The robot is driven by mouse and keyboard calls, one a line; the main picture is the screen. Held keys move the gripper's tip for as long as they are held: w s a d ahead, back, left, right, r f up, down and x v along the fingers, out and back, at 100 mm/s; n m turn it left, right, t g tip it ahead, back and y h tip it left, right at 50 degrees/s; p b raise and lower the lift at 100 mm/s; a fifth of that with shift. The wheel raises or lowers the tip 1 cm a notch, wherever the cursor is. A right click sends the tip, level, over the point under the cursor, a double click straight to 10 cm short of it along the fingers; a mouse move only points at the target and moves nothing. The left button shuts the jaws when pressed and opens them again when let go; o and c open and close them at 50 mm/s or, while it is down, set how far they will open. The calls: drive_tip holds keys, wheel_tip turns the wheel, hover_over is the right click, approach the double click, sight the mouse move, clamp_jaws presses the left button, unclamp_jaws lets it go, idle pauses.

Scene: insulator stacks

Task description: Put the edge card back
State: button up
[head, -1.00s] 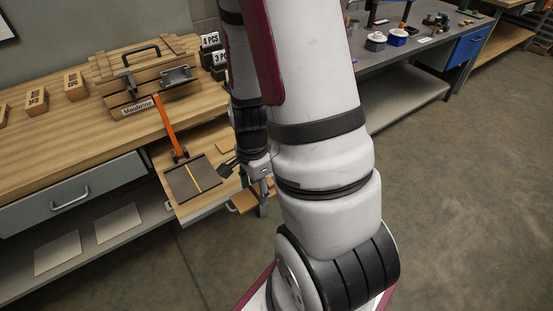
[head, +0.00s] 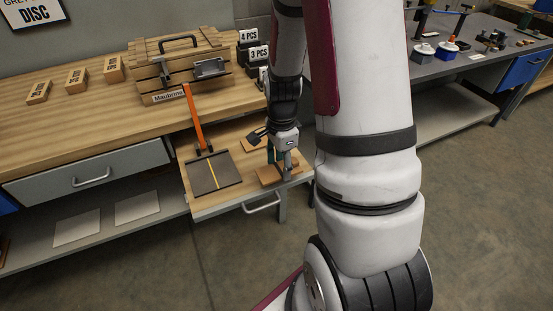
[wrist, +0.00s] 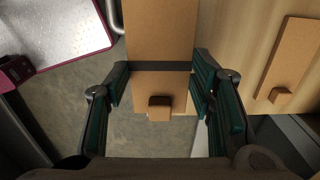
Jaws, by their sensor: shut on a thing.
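My gripper (wrist: 160,88) is shut on a flat tan card, the edge card (wrist: 160,40), with a small raised block and a dark band across it. The fingers lie on either side of the card near its block. In the head view my gripper (head: 287,165) is at the right end of the pull-out board, and the held card (head: 270,175) shows low beside it. A second tan card with a small block (wrist: 287,65) lies on the wood to the right in the wrist view. The far end of the held card is out of the wrist view.
The pull-out board (head: 215,208) carries a dark plate (head: 230,171) with a yellow line and an orange-handled lever (head: 195,120). A wooden crate (head: 165,75) and small blocks stand on the bench behind. Open floor (head: 240,270) lies in front.

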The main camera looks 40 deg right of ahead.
drive_tip(key=w+d, duration=0.2)
drive_tip(key=w, duration=0.1)
drive_tip(key=w+d, duration=0.1)
drive_tip(key=w, duration=0.1)
drive_tip(key=shift+f, duration=2.05)
drive_tip(key=shift+f+b, duration=0.2)
drive_tip(key=shift+b, duration=0.1)
drive_tip(key=o, duration=1)
